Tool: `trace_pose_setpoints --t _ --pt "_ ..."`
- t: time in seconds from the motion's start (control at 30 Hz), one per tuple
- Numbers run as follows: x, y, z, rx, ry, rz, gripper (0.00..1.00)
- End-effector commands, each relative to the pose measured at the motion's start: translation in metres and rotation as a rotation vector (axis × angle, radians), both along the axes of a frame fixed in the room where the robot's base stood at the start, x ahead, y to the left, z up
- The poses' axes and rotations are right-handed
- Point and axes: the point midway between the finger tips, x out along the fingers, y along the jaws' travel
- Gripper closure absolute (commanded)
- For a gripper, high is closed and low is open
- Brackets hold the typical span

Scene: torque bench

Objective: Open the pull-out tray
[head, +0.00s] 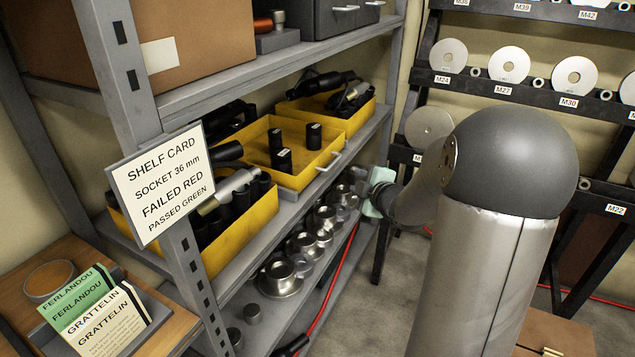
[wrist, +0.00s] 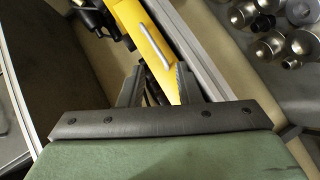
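The pull-out tray (head: 292,180) is yellow and sits on the middle shelf, with several black sockets in it. A silver bar handle (head: 329,162) is on its front, near the shelf edge. In the wrist view, the yellow tray front (wrist: 135,18) and its handle (wrist: 153,45) show beyond the fingertips. My gripper (wrist: 157,72) is open, its two fingers apart with nothing held between them. It is short of the handle and not visibly touching it. In the head view, my gripper's green body (head: 372,206) is right of and below the handle; its fingers are hard to make out.
Yellow bins stand behind and in front of the tray: one with tools (head: 338,104), one with black sockets (head: 262,212). Metal parts (head: 282,277) fill the shelf below. A shelf card (head: 163,186) hangs on the near post.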

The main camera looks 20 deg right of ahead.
Motion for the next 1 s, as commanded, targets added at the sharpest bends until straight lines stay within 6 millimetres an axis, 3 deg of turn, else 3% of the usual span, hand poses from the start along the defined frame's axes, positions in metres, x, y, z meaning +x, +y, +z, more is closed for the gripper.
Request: trace_pose_setpoints --t 0.03,0.1,0.27,0.47,0.67,1.0 --pt "0.002 -0.018 -0.04 -0.041 -0.085 0.063 0.69" --pt "0.001 -0.03 -0.052 -0.103 -0.209 0.156 0.69" --pt "-0.015 -0.048 -0.068 -0.188 -0.424 0.282 0.69" --pt "-0.021 -0.052 -0.066 -0.221 -0.52 0.33 0.69" --pt "0.008 -0.041 -0.059 -0.221 -0.521 0.332 0.69" --pt "0.078 -0.019 -0.046 -0.219 -0.52 0.329 0.69"
